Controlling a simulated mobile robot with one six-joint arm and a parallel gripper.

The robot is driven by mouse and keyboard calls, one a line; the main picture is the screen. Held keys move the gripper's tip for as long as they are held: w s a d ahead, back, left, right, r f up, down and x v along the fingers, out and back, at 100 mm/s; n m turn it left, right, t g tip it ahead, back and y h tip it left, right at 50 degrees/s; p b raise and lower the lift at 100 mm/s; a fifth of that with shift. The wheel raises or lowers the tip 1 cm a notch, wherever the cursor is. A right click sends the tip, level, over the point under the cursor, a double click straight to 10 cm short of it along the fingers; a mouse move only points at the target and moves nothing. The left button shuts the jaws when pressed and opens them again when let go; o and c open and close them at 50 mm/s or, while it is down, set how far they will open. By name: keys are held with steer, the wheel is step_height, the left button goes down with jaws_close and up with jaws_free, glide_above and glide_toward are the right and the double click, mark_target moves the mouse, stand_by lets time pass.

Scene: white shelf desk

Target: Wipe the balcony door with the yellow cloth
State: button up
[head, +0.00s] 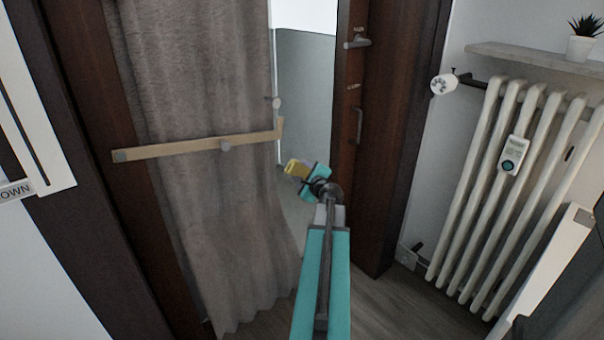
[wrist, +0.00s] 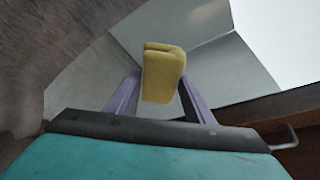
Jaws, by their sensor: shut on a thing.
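My gripper (head: 305,170) is shut on the yellow cloth (head: 293,166). In the wrist view the folded cloth (wrist: 162,72) sits between the two purple fingers (wrist: 155,97). The balcony door shows in the head view as a dark brown frame (head: 378,130) with handles, right of a light grey-green panel (head: 305,100). My gripper is in front of the opening between the curtain and the brown frame. I cannot tell whether the cloth touches the panel behind it.
A grey curtain (head: 195,70) with a wooden bar (head: 180,148) across it hangs at the left. A white radiator (head: 480,180) stands at the right, below a shelf (head: 530,57) with a potted plant (head: 583,40). Grey floor (head: 375,305) shows at the bottom.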

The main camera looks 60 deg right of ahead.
mark_target(306, 167)
steer(key=shift+w+d, duration=0.2)
steer(key=shift+w, duration=0.3)
steer(key=shift+w+d, duration=0.15)
steer(key=shift+w, duration=0.35)
stand_by(0.7)
steer(key=shift+s+d, duration=0.3)
steer(key=shift+d, duration=0.55)
steer(key=shift+s+d, duration=0.3)
steer(key=shift+d, duration=0.55)
steer(key=shift+s+d+r, duration=0.1)
steer(key=shift+s+d, duration=0.15)
steer(key=shift+d, duration=0.65)
steer(key=shift+s+d+r, duration=0.1)
steer(key=shift+s+d, duration=0.1)
steer(key=shift+d, duration=0.7)
steer(key=shift+a+f, duration=0.1)
steer(key=shift+w+a, duration=0.2)
steer(key=shift+a, duration=0.7)
steer(key=shift+w+a, duration=0.2)
steer(key=shift+a, duration=0.65)
